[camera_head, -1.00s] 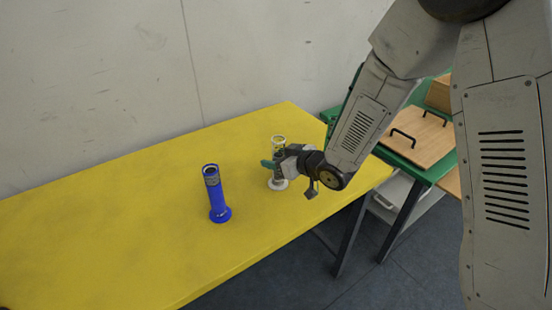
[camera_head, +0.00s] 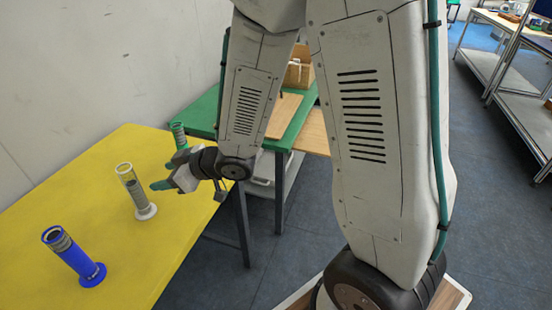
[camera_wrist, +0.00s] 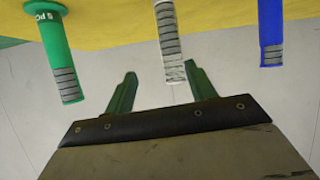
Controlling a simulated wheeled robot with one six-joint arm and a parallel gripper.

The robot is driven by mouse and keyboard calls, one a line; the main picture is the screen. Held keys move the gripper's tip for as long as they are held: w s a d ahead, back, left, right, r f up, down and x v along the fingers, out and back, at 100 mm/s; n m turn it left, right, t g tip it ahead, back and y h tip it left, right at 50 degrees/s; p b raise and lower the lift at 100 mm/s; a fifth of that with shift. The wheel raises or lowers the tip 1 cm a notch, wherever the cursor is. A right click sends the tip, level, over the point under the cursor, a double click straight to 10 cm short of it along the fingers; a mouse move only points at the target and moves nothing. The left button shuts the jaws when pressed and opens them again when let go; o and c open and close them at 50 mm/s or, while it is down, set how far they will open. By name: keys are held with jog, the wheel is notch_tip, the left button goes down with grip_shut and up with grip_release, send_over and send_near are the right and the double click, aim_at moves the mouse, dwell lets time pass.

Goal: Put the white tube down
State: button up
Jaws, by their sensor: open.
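The white tube (camera_head: 137,192), clear at the top with a grey label and a white round foot, stands upright on the yellow table (camera_head: 60,190).
A blue tube (camera_head: 73,255) stands left of the white one, nearer the front; it also shows in the wrist view (camera_wrist: 270,30). A green tube (camera_head: 179,134) stands behind my gripper. A green table (camera_head: 203,112) with wooden items adjoins at right.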

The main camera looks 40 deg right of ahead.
jog(key=s+d+r+m+g+h, duration=0.1)
jog(key=s+d+r+m+h, duration=0.2)
jog(key=d+r+h, duration=0.35)
jog(key=s+d+r+m+g+h, duration=0.1)
jog(key=s+d+r+m+h, duration=0.2)
jog(key=d, duration=0.6)
jog(key=s+r+m+g, duration=0.1)
jog(key=s+r+g, duration=0.1)
jog(key=s, duration=0.9)
jog(key=s+d+r+m+g, duration=0.1)
jog(key=s+r+g, duration=0.2)
jog(key=s, duration=0.8)
jog(key=shift+d+r+m+g+y, duration=0.15)
jog(key=shift+m+g+y, duration=0.3)
jog(key=shift+g, duration=0.25)
